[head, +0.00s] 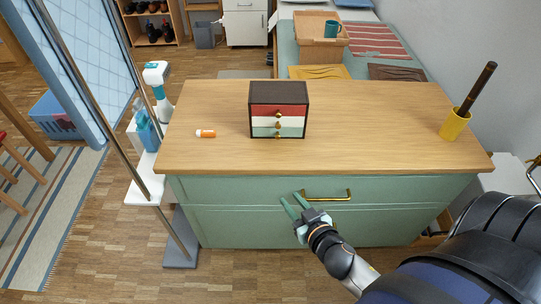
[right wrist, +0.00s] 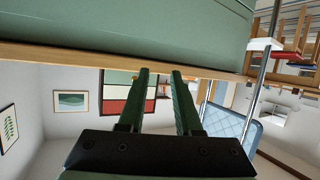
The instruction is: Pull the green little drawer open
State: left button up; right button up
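A small dark cabinet (head: 292,92) stands on the wooden top of a green dresser. It has a red, a white and a green drawer from top to bottom, each with a gold knob. The green little drawer (head: 293,132) is lowest and looks closed. My right gripper (head: 293,200) is open and empty, low in front of the dresser and below the cabinet. In the right wrist view, which is upside down, the open fingers (right wrist: 160,73) point up with the small cabinet's green drawer (right wrist: 117,77) partly behind them. My left gripper is not in view.
The dresser's top edge (head: 325,169) lies between my right gripper and the small cabinet. A gold bar handle (head: 327,196) is just right of the gripper. The top before the cabinet is clear.

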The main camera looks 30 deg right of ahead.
aim_at(279, 138)
jog(key=w+d+r+t+b, duration=0.1)
jog(key=w+d+b, duration=0.1)
jog(key=w+d+r+t+b, duration=0.1)
jog(key=d+b, duration=0.1)
jog(key=w+d+r+m+t+h+b, duration=0.1)
jog(key=w+t+b, duration=0.1)
jog(key=shift+w+d, duration=0.35)
jog(key=shift+d, duration=0.05)
jog(key=w, duration=0.4)
jog(key=w+d+p, duration=0.1)
jog(key=w, duration=0.3)
jog(key=w+d+p, duration=0.1)
jog(key=w, duration=0.2)
jog(key=shift+w+f, duration=0.1)
jog(key=shift+w, duration=0.3)
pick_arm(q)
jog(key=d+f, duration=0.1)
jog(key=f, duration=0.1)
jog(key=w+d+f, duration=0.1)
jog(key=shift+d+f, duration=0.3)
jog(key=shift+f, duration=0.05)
pick_arm(e)
jog(key=shift+c, duration=1.3)
grip_shut()
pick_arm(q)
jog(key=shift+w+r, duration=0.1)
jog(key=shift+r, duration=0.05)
